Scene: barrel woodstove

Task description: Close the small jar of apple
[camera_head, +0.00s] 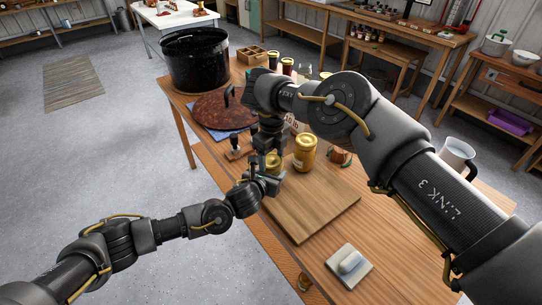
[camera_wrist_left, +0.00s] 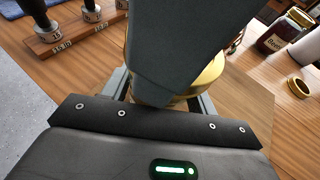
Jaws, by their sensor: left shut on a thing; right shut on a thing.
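The small jar of apple (camera_head: 274,168) is a golden jar on the wooden cutting board (camera_head: 310,201), mostly hidden by my grippers. My left gripper (camera_head: 266,179) is low at its near side and shut on its body; in the left wrist view the jar (camera_wrist_left: 140,92) sits between the two fingers. My right gripper (camera_head: 271,153) comes down from above and is shut at the jar's top, where the golden lid (camera_wrist_left: 212,72) shows partly behind its grey finger. Whether the lid is seated on the rim is hidden.
A larger golden jar (camera_head: 305,154) stands just right of the grippers. A wooden rack with black-handled tools (camera_head: 236,153) is at left, and a big black pot (camera_head: 194,62) stands behind.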

